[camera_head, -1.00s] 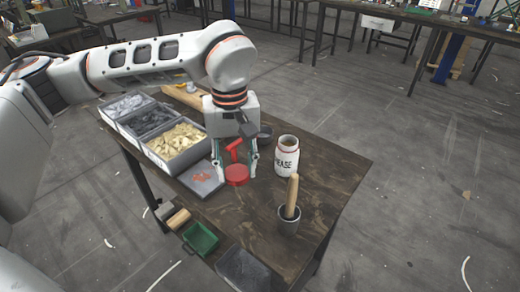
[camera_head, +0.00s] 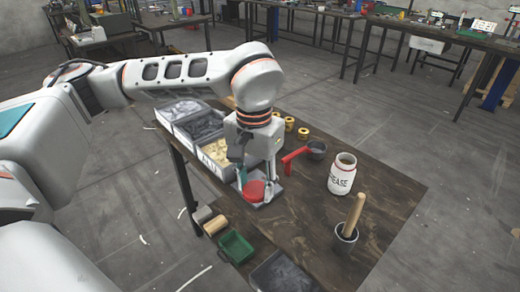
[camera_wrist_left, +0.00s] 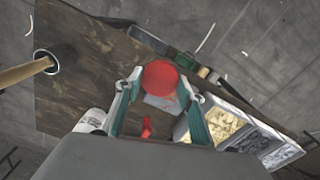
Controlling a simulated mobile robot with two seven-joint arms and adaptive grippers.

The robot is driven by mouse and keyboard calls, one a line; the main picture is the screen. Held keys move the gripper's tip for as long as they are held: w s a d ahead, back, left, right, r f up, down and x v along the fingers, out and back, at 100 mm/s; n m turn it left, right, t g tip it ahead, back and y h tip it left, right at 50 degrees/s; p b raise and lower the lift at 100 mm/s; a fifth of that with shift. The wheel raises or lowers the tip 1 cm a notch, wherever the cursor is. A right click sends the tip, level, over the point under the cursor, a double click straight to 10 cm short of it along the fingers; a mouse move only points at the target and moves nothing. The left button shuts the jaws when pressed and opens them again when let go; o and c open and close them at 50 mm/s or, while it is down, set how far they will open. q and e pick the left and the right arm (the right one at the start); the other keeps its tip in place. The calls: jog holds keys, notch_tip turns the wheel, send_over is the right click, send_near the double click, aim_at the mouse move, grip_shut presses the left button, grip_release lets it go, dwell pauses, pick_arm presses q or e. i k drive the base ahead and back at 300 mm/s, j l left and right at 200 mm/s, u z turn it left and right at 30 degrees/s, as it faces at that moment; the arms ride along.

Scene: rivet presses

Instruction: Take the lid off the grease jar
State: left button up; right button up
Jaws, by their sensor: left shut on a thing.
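The white grease jar (camera_head: 341,178) stands upright on the dark wooden table, its top open and uncovered. The round red lid (camera_head: 253,191) is away from it, to the left, over a flat grey tray (camera_head: 273,192). My left gripper (camera_head: 256,186) points down, shut on the lid with a finger at either side. In the left wrist view the lid (camera_wrist_left: 159,77) sits between the fingertips, with part of the tray (camera_wrist_left: 162,103) behind it. I cannot tell whether the lid touches the tray. My right gripper is not in view.
Bins of parts (camera_head: 192,123) stand left of the gripper. A red angled tool (camera_head: 294,158), a dark cup (camera_head: 317,150) and brass rings (camera_head: 289,124) lie behind. A grey cup with a wooden-handled tool (camera_head: 350,219) stands at front right. A green bin (camera_head: 236,247) is at the front edge.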

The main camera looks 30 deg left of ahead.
aim_at(343, 171)
jog(key=k+j, duration=0.1)
jog(key=j, duration=0.3)
jog(key=k+j+z, duration=0.1)
jog(key=j, duration=0.3)
jog(key=j+z, duration=0.1)
jog(key=j, duration=0.3)
jog(key=k+j, duration=0.1)
jog(key=j, duration=0.3)
jog(key=i+j+z, duration=0.1)
jog(key=j, duration=0.3)
jog(key=i+j+z, duration=0.15)
jog(key=j, duration=0.25)
jog(key=i+j+z, duration=0.1)
jog(key=i+j, duration=0.25)
jog(key=i, duration=0.25)
